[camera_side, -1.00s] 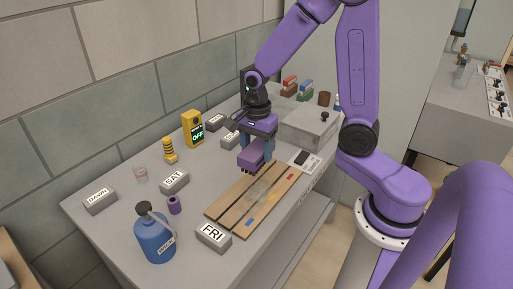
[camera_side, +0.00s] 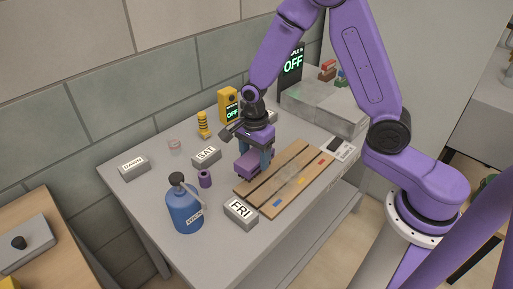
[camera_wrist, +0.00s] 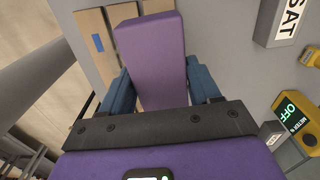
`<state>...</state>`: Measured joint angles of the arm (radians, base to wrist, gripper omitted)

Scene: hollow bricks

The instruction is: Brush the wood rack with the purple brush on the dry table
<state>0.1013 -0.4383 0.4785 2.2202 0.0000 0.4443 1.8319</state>
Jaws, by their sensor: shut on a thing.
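The wood rack (camera_side: 262,188) lies flat on the grey table (camera_side: 150,208). It has several brown slats, small blue, yellow and red marks, and a pale greyish patch across its middle. My gripper (camera_side: 254,156) is shut on the purple brush (camera_side: 247,167), a block-shaped thing held at the rack's far left edge. In the wrist view the purple brush (camera_wrist: 150,55) sits between my blue fingers, with rack slats (camera_wrist: 95,40) behind it. Its underside is hidden, and I cannot tell whether it touches the rack.
Blocks marked FRI (camera_side: 241,212), SAT (camera_side: 206,156) and DAWN (camera_side: 134,167) stand around the rack. Bare table lies at front left.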

